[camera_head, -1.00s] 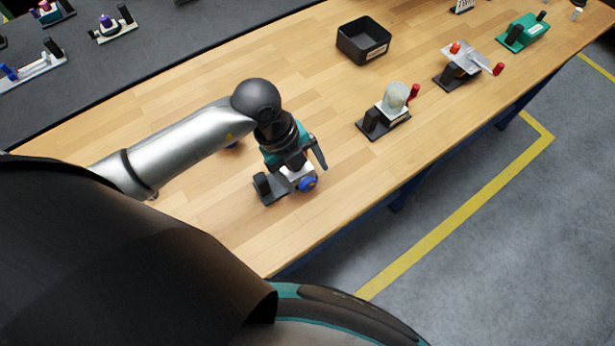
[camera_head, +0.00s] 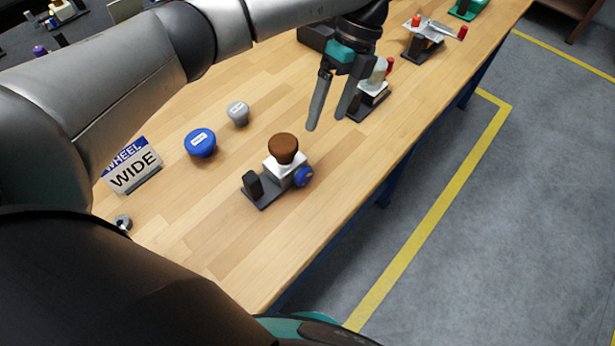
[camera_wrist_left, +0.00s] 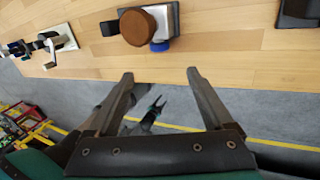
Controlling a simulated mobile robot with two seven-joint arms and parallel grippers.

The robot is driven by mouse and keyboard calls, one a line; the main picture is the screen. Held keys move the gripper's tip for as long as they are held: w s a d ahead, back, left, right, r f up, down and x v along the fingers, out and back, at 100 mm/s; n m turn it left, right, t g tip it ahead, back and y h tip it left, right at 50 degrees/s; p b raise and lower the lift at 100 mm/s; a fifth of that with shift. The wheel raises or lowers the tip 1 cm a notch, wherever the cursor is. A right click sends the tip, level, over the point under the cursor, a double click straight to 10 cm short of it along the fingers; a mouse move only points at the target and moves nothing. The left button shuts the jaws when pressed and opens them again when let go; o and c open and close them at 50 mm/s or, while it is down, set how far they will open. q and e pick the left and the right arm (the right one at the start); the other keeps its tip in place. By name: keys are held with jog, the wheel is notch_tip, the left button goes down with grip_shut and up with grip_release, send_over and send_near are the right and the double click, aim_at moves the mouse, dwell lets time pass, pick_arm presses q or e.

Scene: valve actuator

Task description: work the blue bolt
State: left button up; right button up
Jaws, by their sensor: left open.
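The blue bolt (camera_head: 303,177) is a round blue piece on the side of a white block (camera_head: 278,166), which stands on a dark base (camera_head: 262,196). A brown round knob (camera_head: 283,147) sits on top of the block. In the left wrist view the brown knob (camera_wrist_left: 146,25) partly hides the block, and the blue bolt (camera_wrist_left: 159,46) shows at its edge. My left gripper (camera_head: 330,120) is open and empty, above and right of this fixture, apart from it. Its spread fingers (camera_wrist_left: 160,76) also show in the left wrist view. A small dark and teal shape below them may be my right gripper.
Another fixture with a red handle (camera_head: 372,98) is behind my left gripper. The wood in front is clear up to the table edge.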

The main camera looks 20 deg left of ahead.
aim_at(306, 169)
pick_arm(q)
jog(key=b+x, duration=0.1)
jog(key=x, duration=1.3)
jog(key=shift+a+f, duration=0.25)
jog(key=shift+f, duration=0.1)
jog(key=shift+c, duration=0.2)
grip_shut()
